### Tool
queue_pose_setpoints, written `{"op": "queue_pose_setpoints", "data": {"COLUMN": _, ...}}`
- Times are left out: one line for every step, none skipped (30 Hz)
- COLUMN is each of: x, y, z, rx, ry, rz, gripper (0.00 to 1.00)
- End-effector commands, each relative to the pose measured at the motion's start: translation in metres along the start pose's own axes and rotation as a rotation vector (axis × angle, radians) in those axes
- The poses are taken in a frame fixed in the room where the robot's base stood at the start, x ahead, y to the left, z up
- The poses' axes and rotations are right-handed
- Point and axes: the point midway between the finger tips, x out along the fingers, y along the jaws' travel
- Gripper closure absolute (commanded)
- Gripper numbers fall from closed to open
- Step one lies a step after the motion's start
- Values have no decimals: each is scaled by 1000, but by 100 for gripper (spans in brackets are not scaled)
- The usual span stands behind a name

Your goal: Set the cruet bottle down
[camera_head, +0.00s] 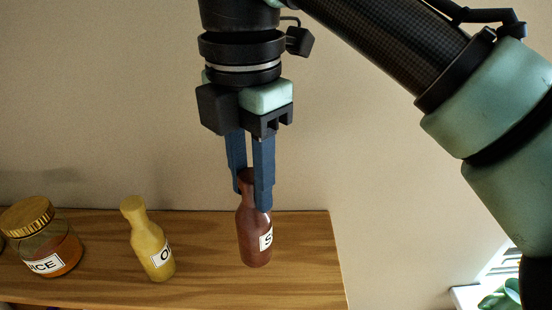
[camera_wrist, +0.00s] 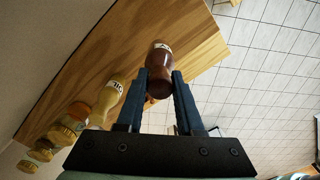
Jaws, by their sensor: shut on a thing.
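The cruet bottle (camera_head: 254,235) is dark red-brown with a white label that starts with "S". My gripper (camera_head: 252,190) is shut on its neck from above, and the bottle hangs close to upright. It is over or on the wooden shelf (camera_head: 310,245) near the shelf's right end; I cannot tell whether its base touches the wood. In the wrist view the bottle (camera_wrist: 158,68) sits between the two blue fingers (camera_wrist: 159,88), with the shelf behind it. The fingers hide part of the neck.
A yellow bottle (camera_head: 150,240) with a label starting "O" stands left of the cruet bottle. Bare shelf lies between the bottles and at the right end. The wall is close behind; a plant (camera_head: 503,297) shows at lower right.

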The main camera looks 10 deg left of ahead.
Motion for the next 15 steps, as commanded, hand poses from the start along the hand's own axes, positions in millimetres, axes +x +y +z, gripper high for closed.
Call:
{"op": "queue_pose_setpoints", "data": {"x": 3, "y": 0, "z": 0, "rx": 0, "ry": 0, "rz": 1, "gripper": 100}}
{"op": "queue_pose_setpoints", "data": {"x": 5, "y": 0, "z": 0, "rx": 0, "ry": 1, "rz": 0, "gripper": 100}}
{"op": "queue_pose_setpoints", "data": {"x": 10, "y": 0, "z": 0, "rx": -1, "ry": 3, "rz": 0, "gripper": 100}}
{"op": "queue_pose_setpoints", "data": {"x": 14, "y": 0, "z": 0, "rx": -1, "ry": 2, "rz": 1, "gripper": 100}}
{"op": "queue_pose_setpoints", "data": {"x": 18, "y": 0, "z": -1, "rx": -1, "ry": 3, "rz": 1, "gripper": 100}}
{"op": "queue_pose_setpoints", "data": {"x": 22, "y": 0, "z": 0, "rx": 0, "ry": 2, "rz": 0, "gripper": 100}}
{"op": "queue_pose_setpoints", "data": {"x": 26, "y": 0, "z": 0, "rx": 1, "ry": 1, "rz": 0, "gripper": 100}}
{"op": "queue_pose_setpoints", "data": {"x": 31, "y": 0, "z": 0, "rx": 1, "ry": 0, "rz": -1, "gripper": 100}}
{"op": "queue_pose_setpoints", "data": {"x": 36, "y": 0, "z": 0, "rx": 2, "ry": 0, "rz": 0, "gripper": 100}}
{"op": "queue_pose_setpoints", "data": {"x": 38, "y": 0, "z": 0, "rx": 1, "ry": 0, "rz": 1, "gripper": 100}}
{"op": "queue_pose_setpoints", "data": {"x": 40, "y": 0, "z": 0, "rx": 1, "ry": 0, "rz": 1, "gripper": 100}}
{"op": "queue_pose_setpoints", "data": {"x": 42, "y": 0, "z": 0, "rx": 1, "ry": -1, "rz": 1, "gripper": 100}}
{"op": "queue_pose_setpoints", "data": {"x": 43, "y": 0, "z": 0, "rx": 1, "ry": -1, "rz": 1, "gripper": 100}}
{"op": "queue_pose_setpoints", "data": {"x": 43, "y": 0, "z": 0, "rx": 1, "ry": -1, "rz": 1, "gripper": 100}}
{"op": "queue_pose_setpoints", "data": {"x": 43, "y": 0, "z": 0, "rx": 1, "ry": -1, "rz": 1, "gripper": 100}}
